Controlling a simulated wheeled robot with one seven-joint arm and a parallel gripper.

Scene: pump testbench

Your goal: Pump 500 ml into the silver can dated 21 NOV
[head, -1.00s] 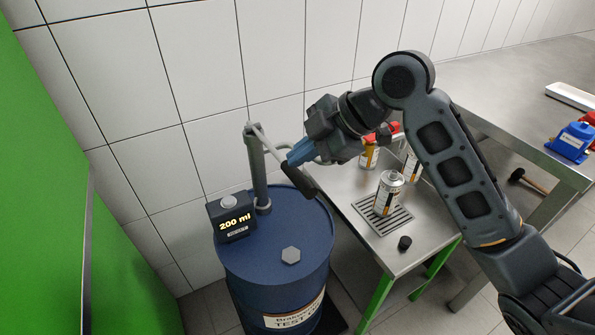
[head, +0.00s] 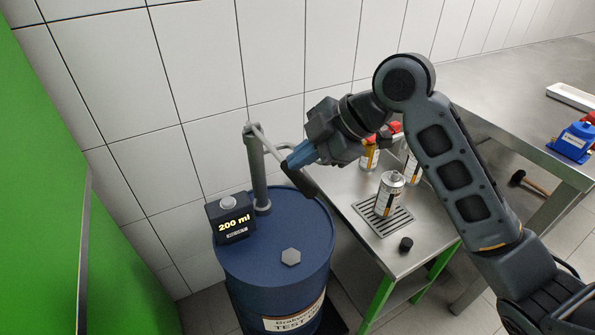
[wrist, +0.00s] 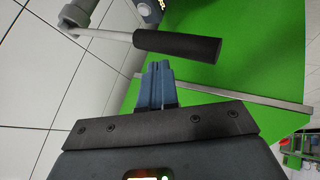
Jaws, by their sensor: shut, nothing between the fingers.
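The blue drum (head: 270,255) carries a grey pump column (head: 257,175) with a lever ending in a black handle (head: 300,182). A display (head: 232,222) on the drum reads 200 ml. My gripper (head: 290,163) is shut and empty, its blue fingers at the black handle in the head view. In the wrist view the shut fingers (wrist: 158,70) point at the handle (wrist: 178,46), which lies across just beyond their tips; I cannot tell if they touch. A silver can (head: 388,196) stands upright on the drip grate (head: 396,222); its date is too small to read.
More cans (head: 369,158) with red tops stand behind my arm on the steel side table (head: 425,229). A small black cap (head: 406,244) lies near its front edge. A mallet (head: 530,183) and a blue device (head: 574,142) are at the right. A green panel (head: 60,180) stands at the left.

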